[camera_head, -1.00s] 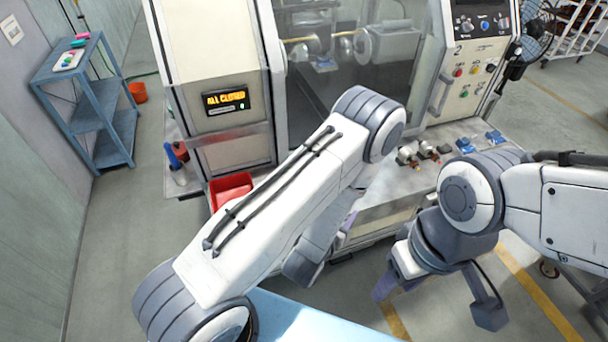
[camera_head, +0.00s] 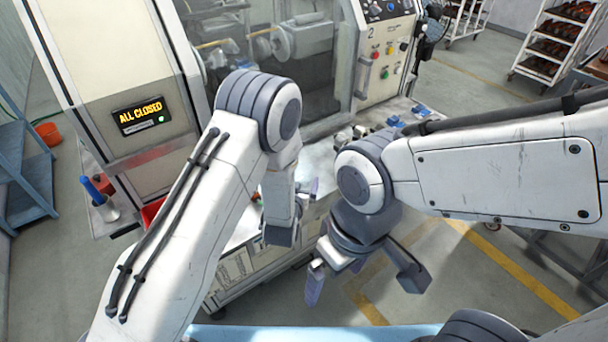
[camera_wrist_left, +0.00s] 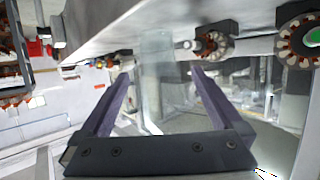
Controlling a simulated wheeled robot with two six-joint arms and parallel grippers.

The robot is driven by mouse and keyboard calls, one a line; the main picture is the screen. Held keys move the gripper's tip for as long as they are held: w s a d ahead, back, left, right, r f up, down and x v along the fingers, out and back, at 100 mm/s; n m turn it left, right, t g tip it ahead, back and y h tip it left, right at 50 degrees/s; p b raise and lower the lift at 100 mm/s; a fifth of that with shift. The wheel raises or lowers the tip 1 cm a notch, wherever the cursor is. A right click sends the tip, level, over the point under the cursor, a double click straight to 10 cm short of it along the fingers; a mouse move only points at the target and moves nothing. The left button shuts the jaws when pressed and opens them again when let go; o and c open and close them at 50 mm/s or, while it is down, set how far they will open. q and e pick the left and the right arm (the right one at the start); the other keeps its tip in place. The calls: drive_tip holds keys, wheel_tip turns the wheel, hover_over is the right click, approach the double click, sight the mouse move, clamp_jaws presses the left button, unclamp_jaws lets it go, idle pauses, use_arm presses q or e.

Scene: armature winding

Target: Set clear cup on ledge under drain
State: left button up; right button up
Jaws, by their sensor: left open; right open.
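In the left wrist view a clear, see-through upright shape, which looks like the clear cup (camera_wrist_left: 157,50), shows between the two purple fingers of my left gripper (camera_wrist_left: 162,78). The fingers are apart, and I cannot tell whether either touches it. In the head view my left gripper (camera_head: 287,200) is in front of the machine's counter, partly hidden by its own arm, and the cup cannot be made out. My right gripper (camera_head: 362,282) is open and empty, lower and to the right, over the floor. I cannot make out the drain or its ledge.
The winding machine (camera_head: 90,50) shows "ALL CLOSED" on its display (camera_head: 141,116). Small parts and blue blocks (camera_head: 420,110) lie on its counter. A red bin (camera_head: 153,212) and a blue-handled tool in a holder (camera_head: 98,192) stand at left. Armatures (camera_wrist_left: 210,45) show in the wrist view.

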sight(302, 176)
use_arm(q)
drive_tip(key=p+x, duration=0.2)
drive_tip(key=x, duration=0.2)
drive_tip(key=shift+d+r+p, duration=0.1)
drive_tip(key=shift+p, duration=0.25)
drive_tip(key=shift+w+d+f, duration=0.1)
drive_tip(key=shift+w+f, duration=0.15)
drive_tip(key=shift+w, duration=0.15)
drive_tip(key=c, duration=1.5)
drive_tip(key=shift+r, duration=0.1)
